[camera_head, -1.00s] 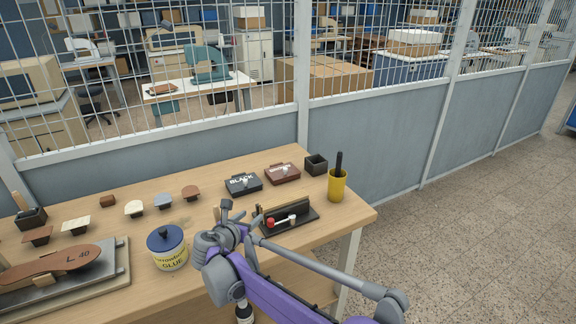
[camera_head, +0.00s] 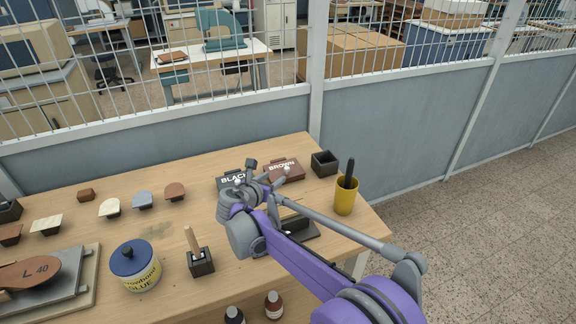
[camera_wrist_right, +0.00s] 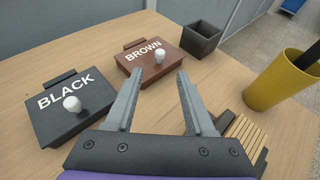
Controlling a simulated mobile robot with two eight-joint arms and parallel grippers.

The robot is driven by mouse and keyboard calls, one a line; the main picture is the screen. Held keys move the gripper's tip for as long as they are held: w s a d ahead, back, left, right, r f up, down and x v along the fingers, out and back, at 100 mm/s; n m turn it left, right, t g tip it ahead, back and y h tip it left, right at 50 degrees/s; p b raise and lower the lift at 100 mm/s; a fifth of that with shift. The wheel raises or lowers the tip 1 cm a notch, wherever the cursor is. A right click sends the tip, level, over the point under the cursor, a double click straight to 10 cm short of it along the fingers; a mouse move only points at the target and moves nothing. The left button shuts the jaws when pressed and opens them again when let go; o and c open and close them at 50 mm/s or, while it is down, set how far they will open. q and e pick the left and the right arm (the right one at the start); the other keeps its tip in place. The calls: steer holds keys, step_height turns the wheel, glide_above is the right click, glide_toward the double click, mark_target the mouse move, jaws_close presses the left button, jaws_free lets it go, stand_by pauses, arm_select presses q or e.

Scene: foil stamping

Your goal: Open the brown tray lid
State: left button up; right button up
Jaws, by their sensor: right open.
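The brown tray (camera_head: 286,170) lies on the bench with its lid shut, marked BROWN, with a white knob on the lid. It also shows in the right wrist view (camera_wrist_right: 138,55), ahead of the fingers. My right gripper (camera_wrist_right: 158,75) is open and empty, its fingertips just in front of the brown lid, with the white knob lying beyond the gap between them. In the head view the right gripper (camera_head: 268,178) is partly hidden by its own wrist, near the trays. My left gripper is not in view.
The black tray (camera_wrist_right: 65,105) sits close to the left of the brown one. A dark open box (camera_head: 324,163) and a yellow cup (camera_head: 345,196) with a black-handled tool stand to the right. A mesh partition runs behind.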

mark_target(286, 169)
steer(key=p+x, duration=0.1)
steer(key=x, duration=0.8)
steer(key=shift+w+d+f, duration=0.15)
steer(key=shift+w+d, duration=0.05)
steer(key=shift+w, duration=0.15)
jaws_close()
stand_by(0.9)
